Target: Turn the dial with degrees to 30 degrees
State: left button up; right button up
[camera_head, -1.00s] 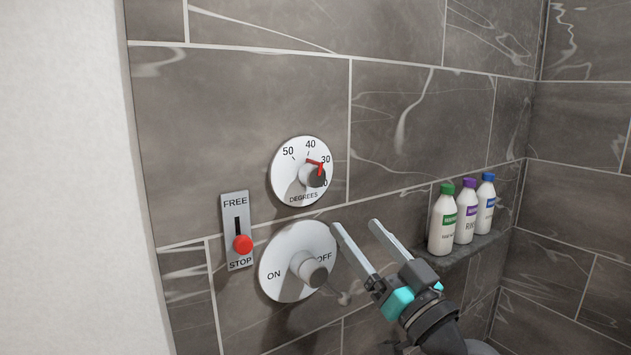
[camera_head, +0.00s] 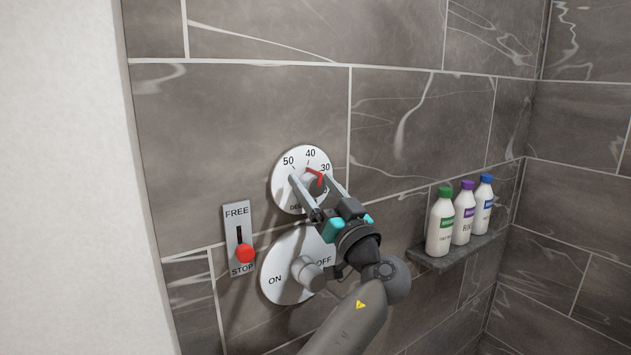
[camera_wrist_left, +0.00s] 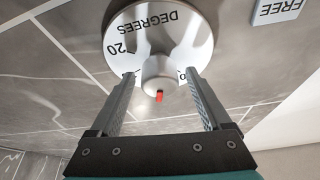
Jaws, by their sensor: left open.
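In the wrist view the knob sits between the fingertips (camera_wrist_left: 160,78), with gaps visible. My right gripper is not in view.
Just below is the ON/OFF dial (camera_head: 284,266) with a protruding knob. A FREE/STOP plate (camera_head: 237,222) with a red slider (camera_head: 244,253) is at left. Bottles (camera_head: 463,213) stand on a corner shelf (camera_head: 456,252) at right. Wall above the dials is clear.

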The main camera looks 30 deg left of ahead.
pick_arm(q)
grip_shut()
dwell(0.8)
